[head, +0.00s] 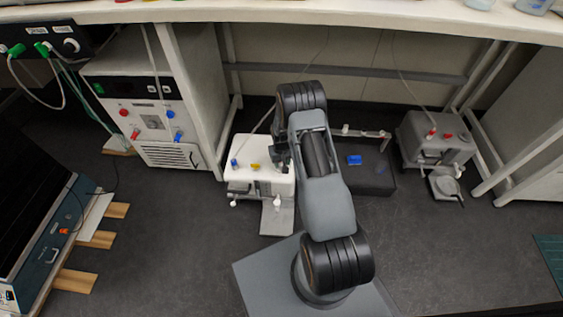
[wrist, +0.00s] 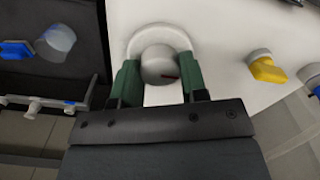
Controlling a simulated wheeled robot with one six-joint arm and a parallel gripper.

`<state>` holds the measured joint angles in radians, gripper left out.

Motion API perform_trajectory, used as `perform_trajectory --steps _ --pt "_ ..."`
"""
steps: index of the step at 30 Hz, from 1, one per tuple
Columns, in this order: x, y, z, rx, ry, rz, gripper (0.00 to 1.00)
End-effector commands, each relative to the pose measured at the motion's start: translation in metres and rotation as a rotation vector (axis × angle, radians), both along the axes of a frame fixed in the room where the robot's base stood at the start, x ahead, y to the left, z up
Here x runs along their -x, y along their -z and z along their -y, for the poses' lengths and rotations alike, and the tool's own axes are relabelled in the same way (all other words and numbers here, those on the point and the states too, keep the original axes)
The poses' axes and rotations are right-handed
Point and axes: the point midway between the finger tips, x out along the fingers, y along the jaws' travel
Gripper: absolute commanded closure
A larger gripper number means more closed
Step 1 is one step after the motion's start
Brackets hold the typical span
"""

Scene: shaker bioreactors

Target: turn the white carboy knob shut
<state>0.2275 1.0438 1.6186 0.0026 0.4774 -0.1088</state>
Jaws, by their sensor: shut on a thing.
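The white carboy (head: 262,184) stands on the floor under the bench, left of my arm in the head view. Its top also shows in the wrist view (wrist: 218,50). The round white knob (wrist: 160,62), greyish with a small dark red mark on its lower right, sits in a pale ring on that top. My gripper (wrist: 157,82) is shut on this knob, one green finger on each side. In the head view my arm covers the knob, and the fingers are hard to make out.
A yellow knob (wrist: 268,70) is right of my gripper on the same carboy. A dark carboy (head: 372,180) with a blue knob (head: 354,160) stands just right of the arm. A grey carboy (head: 440,148) is farther right. The bench (head: 390,20) overhangs behind. Open floor lies at front right.

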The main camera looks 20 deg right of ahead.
Motion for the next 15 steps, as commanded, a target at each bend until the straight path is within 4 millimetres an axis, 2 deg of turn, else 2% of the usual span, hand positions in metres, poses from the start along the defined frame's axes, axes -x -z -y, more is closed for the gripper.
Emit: perform_trajectory --steps 8,15 --pt "-0.0001 -0.0001 -0.0005 0.000 0.025 -0.001 0.84" --pt "0.0003 0.0001 -0.0004 0.000 0.158 -0.003 0.84"
